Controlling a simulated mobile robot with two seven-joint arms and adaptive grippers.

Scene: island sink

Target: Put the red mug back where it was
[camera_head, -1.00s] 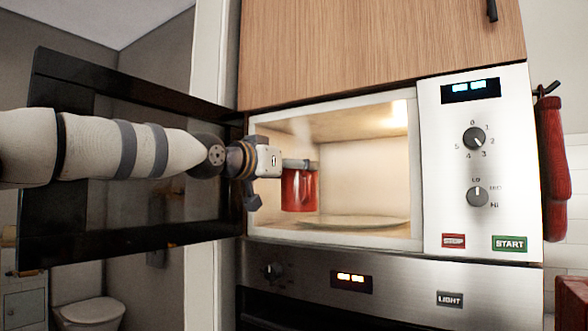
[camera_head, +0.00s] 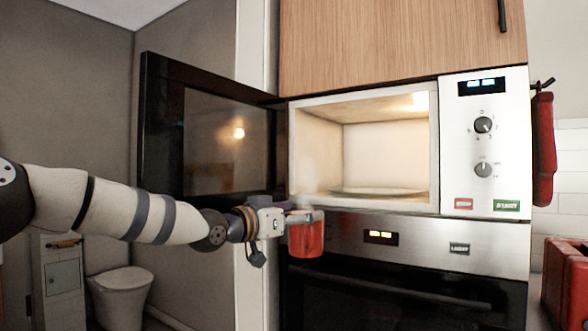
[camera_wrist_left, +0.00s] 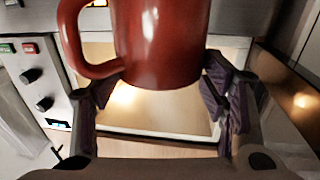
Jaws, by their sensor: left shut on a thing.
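The red mug (camera_head: 306,238) is held in my left gripper (camera_head: 290,219), in front of the oven panel and just below the microwave opening. Faint steam seems to rise above it. In the left wrist view the mug (camera_wrist_left: 160,45) fills the top middle, its handle on the left, between the two fingers of the gripper (camera_wrist_left: 160,95). The microwave (camera_head: 433,140) stands open and lit, with a glass plate (camera_head: 375,191) inside and nothing on it. My right gripper is not in view.
The black microwave door (camera_head: 160,130) is swung open to the left, behind my left arm. The oven (camera_head: 400,290) is below. A red cloth (camera_head: 543,135) hangs on the right, and a red object (camera_head: 566,280) stands at the lower right. A toilet (camera_head: 121,290) shows at lower left.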

